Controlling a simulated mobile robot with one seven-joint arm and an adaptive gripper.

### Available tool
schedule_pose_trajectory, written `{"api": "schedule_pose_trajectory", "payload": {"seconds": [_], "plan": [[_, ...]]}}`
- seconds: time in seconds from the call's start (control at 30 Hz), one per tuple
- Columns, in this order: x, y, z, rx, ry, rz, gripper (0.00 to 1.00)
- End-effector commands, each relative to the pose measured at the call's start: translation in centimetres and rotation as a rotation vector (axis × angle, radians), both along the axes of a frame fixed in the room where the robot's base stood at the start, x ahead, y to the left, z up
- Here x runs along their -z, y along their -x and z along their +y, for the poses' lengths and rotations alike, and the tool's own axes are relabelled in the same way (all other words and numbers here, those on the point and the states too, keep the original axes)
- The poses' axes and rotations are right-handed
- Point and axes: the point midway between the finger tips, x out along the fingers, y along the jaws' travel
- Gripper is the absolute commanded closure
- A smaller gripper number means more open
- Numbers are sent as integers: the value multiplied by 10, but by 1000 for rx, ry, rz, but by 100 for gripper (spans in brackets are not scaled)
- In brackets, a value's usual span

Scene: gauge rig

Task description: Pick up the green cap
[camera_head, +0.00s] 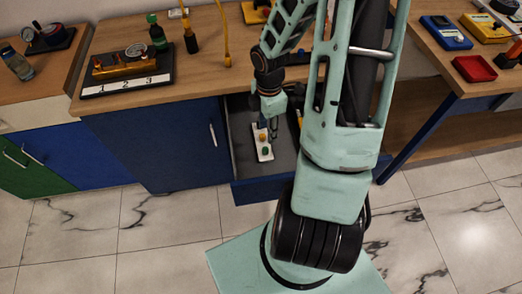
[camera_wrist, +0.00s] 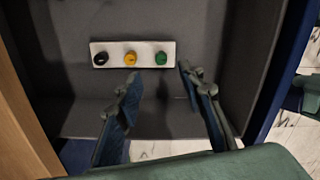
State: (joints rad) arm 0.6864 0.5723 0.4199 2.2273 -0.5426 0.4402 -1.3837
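A green cap (camera_wrist: 160,59) sits at the right end of a small white holder (camera_wrist: 145,47) inside the open drawer (camera_wrist: 75,97). A yellow cap (camera_wrist: 130,58) is in the holder's middle and a black cap (camera_wrist: 101,58) is at its left end. The green cap also shows in the head view (camera_head: 265,150), at the near end of the holder. My gripper (camera_wrist: 157,78) is open and empty, with its two fingers apart on either side of the green cap's line in the wrist view. The fingertips appear short of the cap. In the head view my gripper (camera_head: 272,122) reaches down into the drawer.
The drawer's dark walls and blue front (camera_head: 260,190) surround the holder. The wooden worktop (camera_head: 190,72) above it carries a gauge rig (camera_head: 130,68) and a green-topped bottle (camera_head: 157,32). A red tray (camera_head: 474,69) lies on the right table.

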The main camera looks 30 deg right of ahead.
Motion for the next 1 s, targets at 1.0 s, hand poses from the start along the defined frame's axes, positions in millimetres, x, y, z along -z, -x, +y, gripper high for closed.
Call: {"api": "schedule_pose_trajectory", "payload": {"seconds": [1.0], "plan": [[96, 0, 4, 4, 1, -1, 64]]}}
